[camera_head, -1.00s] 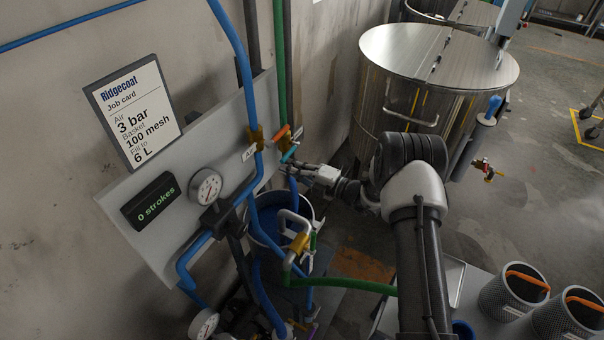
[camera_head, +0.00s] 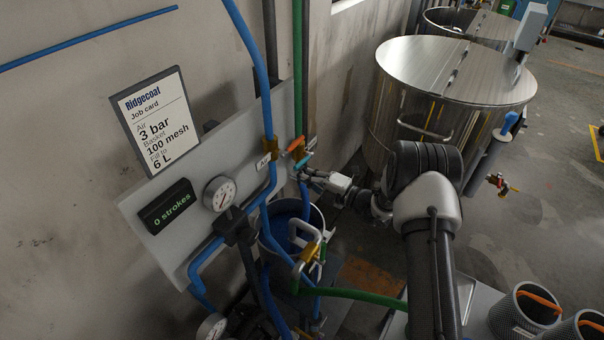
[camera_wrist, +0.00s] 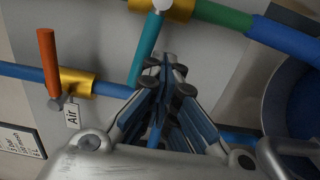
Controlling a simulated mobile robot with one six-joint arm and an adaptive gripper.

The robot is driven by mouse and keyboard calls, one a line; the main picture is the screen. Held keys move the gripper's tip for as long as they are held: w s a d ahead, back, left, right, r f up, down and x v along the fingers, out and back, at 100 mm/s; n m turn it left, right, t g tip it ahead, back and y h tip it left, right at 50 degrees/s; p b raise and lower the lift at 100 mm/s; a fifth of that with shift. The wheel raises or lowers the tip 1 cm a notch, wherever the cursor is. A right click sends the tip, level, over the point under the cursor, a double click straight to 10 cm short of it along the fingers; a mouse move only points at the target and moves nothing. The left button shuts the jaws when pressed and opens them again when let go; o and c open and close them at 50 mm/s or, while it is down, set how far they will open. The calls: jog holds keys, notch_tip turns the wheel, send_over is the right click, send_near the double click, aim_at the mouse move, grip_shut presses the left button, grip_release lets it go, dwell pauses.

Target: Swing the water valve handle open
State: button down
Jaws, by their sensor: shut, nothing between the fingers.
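A teal valve handle (camera_wrist: 146,48) hangs from a brass valve body (camera_wrist: 152,8) on the green and blue line in the wrist view. It lies across that line. I take it for the water valve handle; no water label is readable. In the head view the teal handle (camera_head: 303,160) is a small patch beside my gripper. My gripper (camera_wrist: 166,66) is shut and empty, its fingertips close to the right side of the teal handle. I cannot tell whether they touch. An orange handle (camera_wrist: 48,62) stands on the other brass valve, tagged "Air" (camera_wrist: 72,116).
The valves sit on a grey wall panel (camera_head: 150,212) with a gauge (camera_head: 220,193) and a "0 strokes" display (camera_head: 168,206). A blue-filled bucket (camera_head: 317,217) stands below, with hoses around it. A large steel tank (camera_head: 398,125) stands behind my arm. Mesh baskets (camera_head: 512,315) are at lower right.

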aim_at(302, 164)
jog(key=shift+r, duration=0.1)
jog(key=shift+r+p, duration=0.6)
jog(key=shift+r, duration=0.25)
jog(key=shift+r+p, duration=0.55)
jog(key=shift+r, duration=0.3)
jog(key=shift+w+r, duration=0.1)
